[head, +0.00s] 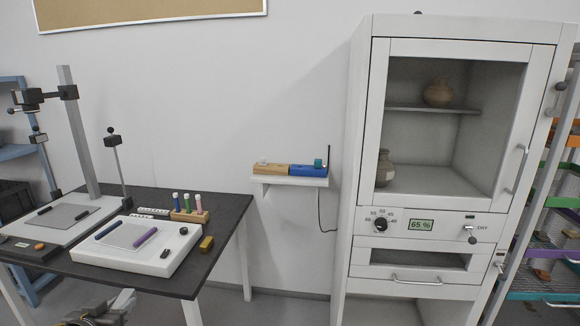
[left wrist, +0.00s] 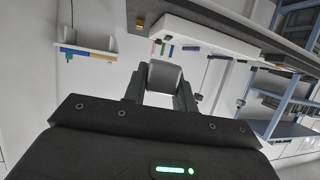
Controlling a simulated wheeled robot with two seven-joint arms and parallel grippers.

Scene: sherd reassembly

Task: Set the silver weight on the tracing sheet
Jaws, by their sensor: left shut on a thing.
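My left gripper (head: 112,306) is low at the bottom left of the head view, in front of the dark table. In the left wrist view its fingers (left wrist: 162,88) are shut on a light grey block, which looks like the silver weight (left wrist: 164,74). In the head view the weight (head: 123,300) shows as a small pale shape at the fingertips, below the table top's front edge in the picture. The pale tracing sheet (head: 126,234) lies on a white slab, with a blue bar (head: 108,231) and a purple bar (head: 144,238) on it. My right gripper is not in view.
The dark table (head: 222,206) also bears a rack of coloured tubes (head: 189,215), a yellow block (head: 206,243) and a camera stand (head: 78,130) over a grey sheet (head: 62,217). A wall shelf (head: 290,181) and a tall white cabinet (head: 362,150) stand to the right.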

